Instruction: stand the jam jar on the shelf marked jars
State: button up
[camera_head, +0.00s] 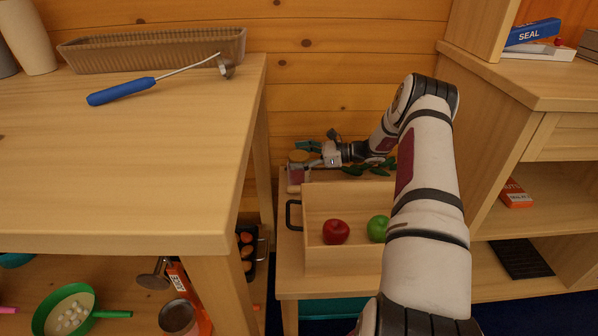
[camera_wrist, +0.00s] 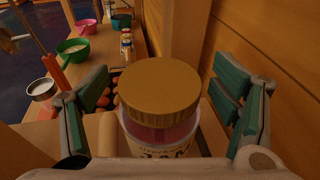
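The jam jar (camera_head: 296,175) has a tan-gold lid, red contents and a pale label. It stands upright on the low wooden stand by the log wall, beyond the wooden tray box. In the wrist view the jar (camera_wrist: 160,128) sits between the green-padded fingers of my gripper (camera_wrist: 165,112), with a gap on each side. My gripper (camera_head: 312,153) is open beside the jar; the jar's lower part is hidden in the wrist view. A cabinet with open shelves (camera_head: 545,208) stands at the right; no label reading jars is legible.
The tray box (camera_head: 330,262) holds a red apple (camera_head: 335,232) and a green apple (camera_head: 378,228). A higher table (camera_head: 130,170) at left carries a basket (camera_head: 155,50) and a blue-handled tool (camera_head: 122,91). An orange packet (camera_head: 515,193) lies on a cabinet shelf, beside some bare room.

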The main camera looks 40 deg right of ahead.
jog(key=c, duration=1.4)
grip_shut()
jog(key=shift+r, duration=0.15)
